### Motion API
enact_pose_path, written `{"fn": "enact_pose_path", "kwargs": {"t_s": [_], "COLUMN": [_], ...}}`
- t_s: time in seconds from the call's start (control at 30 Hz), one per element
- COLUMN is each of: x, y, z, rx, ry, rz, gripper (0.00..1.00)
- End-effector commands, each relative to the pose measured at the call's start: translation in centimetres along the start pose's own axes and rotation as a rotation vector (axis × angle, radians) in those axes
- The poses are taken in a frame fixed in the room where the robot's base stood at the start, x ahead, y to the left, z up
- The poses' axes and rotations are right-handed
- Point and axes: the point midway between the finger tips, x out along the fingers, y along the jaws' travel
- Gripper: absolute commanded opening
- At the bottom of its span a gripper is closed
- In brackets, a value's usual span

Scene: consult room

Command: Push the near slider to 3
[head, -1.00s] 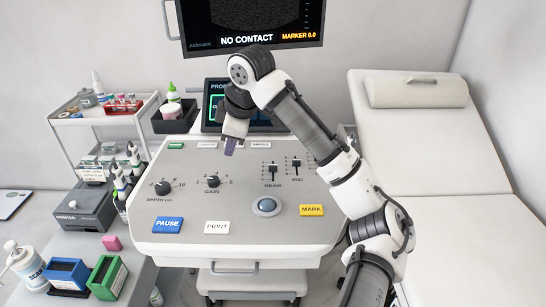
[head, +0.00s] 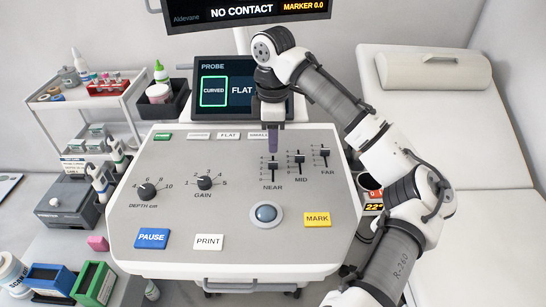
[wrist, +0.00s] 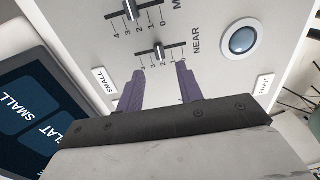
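The near slider (head: 272,166) is a dark knob on a short slotted track above the label NEAR on the grey console panel. Its knob sits around the middle of its 0 to 4 scale; the exact mark is too small to read. It also shows in the wrist view (wrist: 158,51), just beyond my fingertips and between their lines. My gripper (head: 272,150) hangs pointing down at the far end of this track. In the wrist view, its two purple fingers (wrist: 160,69) are apart with nothing between them. I cannot tell whether they touch the panel.
The mid slider (head: 299,159) and far slider (head: 325,152) stand to the right. A trackball (head: 266,213) and the yellow MARK button (head: 317,219) are nearer. The GAIN knob (head: 204,183) is to the left. The probe screen (head: 238,88) stands behind my gripper.

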Motion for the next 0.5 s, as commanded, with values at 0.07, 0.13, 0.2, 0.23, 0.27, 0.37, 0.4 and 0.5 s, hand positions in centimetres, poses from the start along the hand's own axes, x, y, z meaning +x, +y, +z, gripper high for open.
{"fn": "enact_pose_path", "kwargs": {"t_s": [0.07,0.13,0.2,0.23,0.27,0.37,0.4,0.5], "x": [1.9,3.0,4.3,4.8,5.2,6.4,6.7,7.2], "y": [-0.1,0.0,-0.1,-0.1,-0.1,0.0,0.0,0.0], "z": [-0.1,0.1,0.1,0.1,0.0,0.0,0.0,0.0], "rx": [-0.001,0.001,0.001,0.001,0.001,0.001,0.001,0.001], "ry": [0.003,-0.001,-0.001,0.0,0.0,-0.001,-0.001,-0.001], "rz": [-0.004,-0.002,-0.002,-0.002,-0.001,0.0,0.0,0.0], "gripper": [0.36,0.36,0.36,0.36,0.36,0.36,0.36,0.36]}}
